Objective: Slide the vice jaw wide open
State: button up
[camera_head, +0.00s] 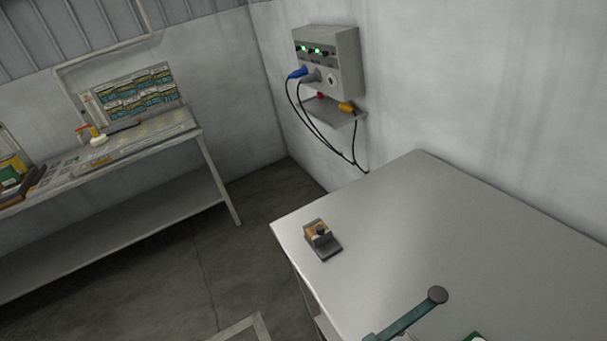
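I cannot make out a vice jaw for certain. A small dark grey device with orange-brown sides and a dark knob (322,240) sits near the left edge of the grey table (480,235); it is too small to tell whether it is the vice. A teal bar with a round dark end (410,315) rises from the bottom edge over the table; what it belongs to is cut off. My gripper is not in view.
A wall box with green lights (328,58) and hanging black cables is above a small shelf (335,112). A long bench (150,140) with a card rack (135,92) stands at left. A green-white item (475,337) is cut off below.

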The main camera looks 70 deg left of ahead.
aim_at(322, 236)
jog(key=u, duration=0.1)
jog(key=k, duration=0.2)
jog(key=u, duration=0.7)
jog(key=i, duration=0.35)
jog(key=u, duration=0.55)
jog(key=k, duration=0.45)
jog(key=u, duration=0.7)
jog(key=i, duration=1.15)
jog(key=z, duration=0.3)
